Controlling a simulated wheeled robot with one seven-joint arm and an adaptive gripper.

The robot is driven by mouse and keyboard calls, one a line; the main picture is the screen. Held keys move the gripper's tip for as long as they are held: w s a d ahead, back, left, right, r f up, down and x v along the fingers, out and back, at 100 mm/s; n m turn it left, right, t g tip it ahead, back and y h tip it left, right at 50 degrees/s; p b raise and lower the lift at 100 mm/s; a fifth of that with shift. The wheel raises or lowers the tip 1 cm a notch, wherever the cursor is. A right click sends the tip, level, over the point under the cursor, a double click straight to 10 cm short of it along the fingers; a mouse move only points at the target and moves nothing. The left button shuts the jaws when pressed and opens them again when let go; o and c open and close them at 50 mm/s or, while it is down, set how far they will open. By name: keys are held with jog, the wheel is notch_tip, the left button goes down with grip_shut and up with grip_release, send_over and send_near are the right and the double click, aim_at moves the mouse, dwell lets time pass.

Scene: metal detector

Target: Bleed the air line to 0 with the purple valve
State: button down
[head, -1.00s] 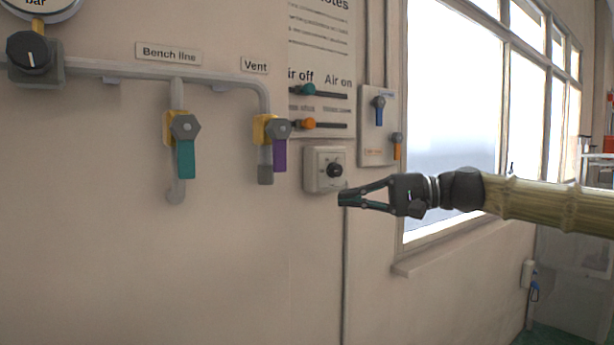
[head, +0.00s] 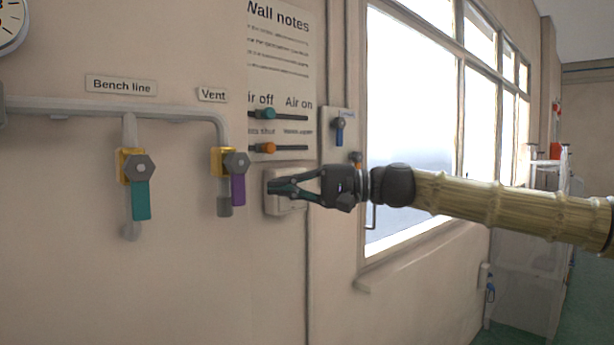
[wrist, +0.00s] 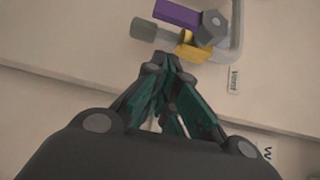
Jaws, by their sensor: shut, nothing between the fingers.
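The purple valve handle (head: 238,190) hangs straight down below the Vent label (head: 213,95), on a yellow valve body (head: 217,162) with a grey hex nut. In the wrist view the purple handle (wrist: 177,13) shows at the top, beyond the fingertips. My gripper (head: 274,187) is shut and empty, to the right of the purple handle and apart from it. In the wrist view my gripper (wrist: 170,62) points toward the valve.
A teal valve handle (head: 141,200) hangs down under the Bench line label (head: 121,86). Part of a gauge (head: 8,28) shows at the upper left. Wall notes (head: 278,60) with teal and orange sliders are above my gripper. A blue-handled switch panel (head: 340,130) is near the window.

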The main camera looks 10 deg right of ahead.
aim_at(235, 178)
jog(key=s+a+p, duration=0.1)
jog(key=s+a, duration=0.1)
jog(key=a, duration=0.1)
jog(key=shift+s+a+p, duration=0.1)
jog(key=shift+s+p, duration=0.05)
jog(key=shift+p, duration=0.25)
jog(key=shift+f, duration=0.1)
